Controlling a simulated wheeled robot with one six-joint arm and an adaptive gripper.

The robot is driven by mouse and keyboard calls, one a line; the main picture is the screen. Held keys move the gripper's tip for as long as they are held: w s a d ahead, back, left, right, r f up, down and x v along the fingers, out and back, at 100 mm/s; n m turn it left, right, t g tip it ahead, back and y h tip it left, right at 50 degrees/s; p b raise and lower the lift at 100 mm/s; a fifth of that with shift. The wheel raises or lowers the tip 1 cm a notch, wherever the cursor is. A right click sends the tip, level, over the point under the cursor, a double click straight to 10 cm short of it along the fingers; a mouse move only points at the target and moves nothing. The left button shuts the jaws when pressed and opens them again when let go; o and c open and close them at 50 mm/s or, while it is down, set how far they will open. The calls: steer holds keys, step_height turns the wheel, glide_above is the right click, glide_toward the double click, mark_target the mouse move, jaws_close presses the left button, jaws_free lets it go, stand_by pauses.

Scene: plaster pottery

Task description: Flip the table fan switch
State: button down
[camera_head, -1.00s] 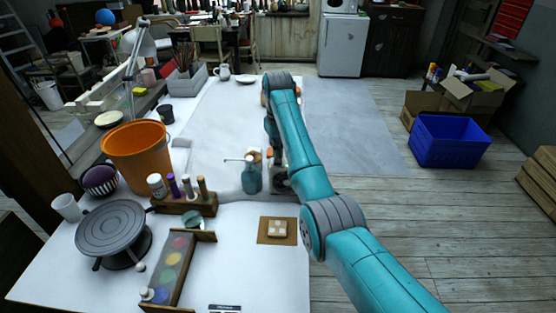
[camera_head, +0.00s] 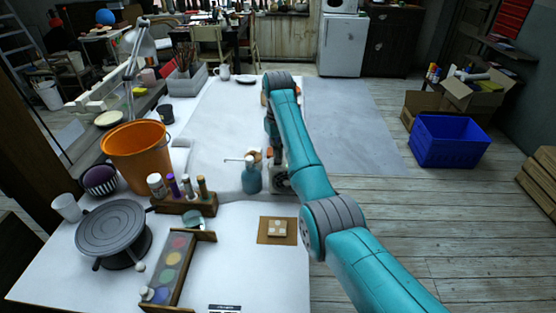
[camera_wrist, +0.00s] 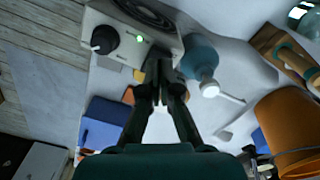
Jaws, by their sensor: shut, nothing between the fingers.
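The table fan (camera_wrist: 121,42) shows at the top of the wrist view as a white housing with a dark round grille (camera_wrist: 150,12). Its front has a black knob (camera_wrist: 103,40) and a lit green light (camera_wrist: 139,38). My gripper (camera_wrist: 160,70) is shut and empty, its fingertips at the housing's front edge, right of the green light. I cannot tell whether they touch it. No separate switch is clear; the fingertips may hide one. In the head view the fan (camera_head: 280,179) is mostly hidden behind my arm.
A blue-grey spray bottle (camera_head: 251,179) stands close beside the fan; it also shows in the wrist view (camera_wrist: 199,58). A wooden rack of bottles (camera_head: 185,203), an orange bucket (camera_head: 137,157) and a turntable (camera_head: 111,228) stand to the left. The white tabletop (camera_head: 215,115) beyond is mostly clear.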

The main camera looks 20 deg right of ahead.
mark_target(278, 161)
steer(key=shift+f, duration=1.25)
stand_by(0.8)
steer(key=shift+r, duration=3.5)
